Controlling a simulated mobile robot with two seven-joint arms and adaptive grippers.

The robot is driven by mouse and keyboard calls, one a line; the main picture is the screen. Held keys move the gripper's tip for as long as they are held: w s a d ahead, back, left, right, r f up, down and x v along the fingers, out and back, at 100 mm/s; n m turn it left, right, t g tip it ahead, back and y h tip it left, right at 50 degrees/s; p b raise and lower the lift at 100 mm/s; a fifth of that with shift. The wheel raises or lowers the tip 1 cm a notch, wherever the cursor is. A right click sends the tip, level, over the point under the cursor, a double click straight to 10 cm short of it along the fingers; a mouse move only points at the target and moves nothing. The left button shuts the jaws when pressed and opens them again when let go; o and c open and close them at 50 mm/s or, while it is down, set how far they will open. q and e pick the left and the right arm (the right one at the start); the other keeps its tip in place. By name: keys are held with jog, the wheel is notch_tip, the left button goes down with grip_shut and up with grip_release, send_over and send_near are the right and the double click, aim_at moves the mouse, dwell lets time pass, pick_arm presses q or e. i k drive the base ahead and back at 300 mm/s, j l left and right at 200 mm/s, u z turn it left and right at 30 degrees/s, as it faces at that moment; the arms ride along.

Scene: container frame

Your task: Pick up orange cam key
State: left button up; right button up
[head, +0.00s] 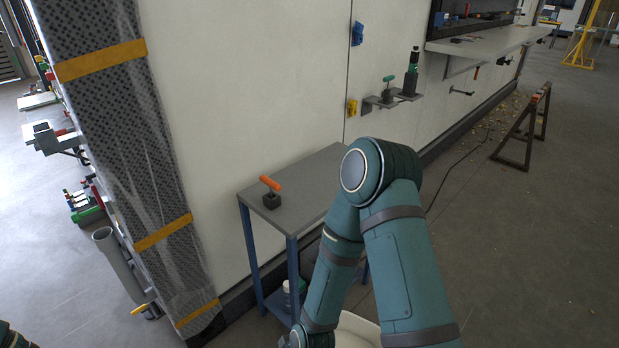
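The orange cam key (270,183) is a short orange handle tilted over a small dark block (271,200). It sits near the left end of the grey-topped table with blue legs (310,180). My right arm, teal with grey bands, stands bent in front of the table's right side and hides part of it. Its lower end runs down to the bottom edge of the head view, and its gripper's fingers do not show. A small teal part of my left arm shows in the bottom left corner; its gripper does not show. Nothing touches the key.
A white wall stands behind the table. A wall shelf (394,98) holds a green-handled tool (389,83) and a dark bottle-like item (411,75). A patterned wrapped column with yellow bands (128,130) stands left. A dark sawhorse (526,130) stands right; floor between is mostly open.

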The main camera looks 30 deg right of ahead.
aim_at(269, 182)
jog(key=i+j+z, duration=0.15)
jog(key=z, duration=0.3)
jog(key=i+j+z, duration=0.25)
jog(key=z, duration=0.15)
jog(key=i+j+z, duration=0.15)
jog(key=z, duration=0.3)
jog(key=j+z, duration=0.45)
jog(key=i+j+z, duration=0.1)
jog(key=j+z, duration=0.2)
jog(key=z, duration=0.15)
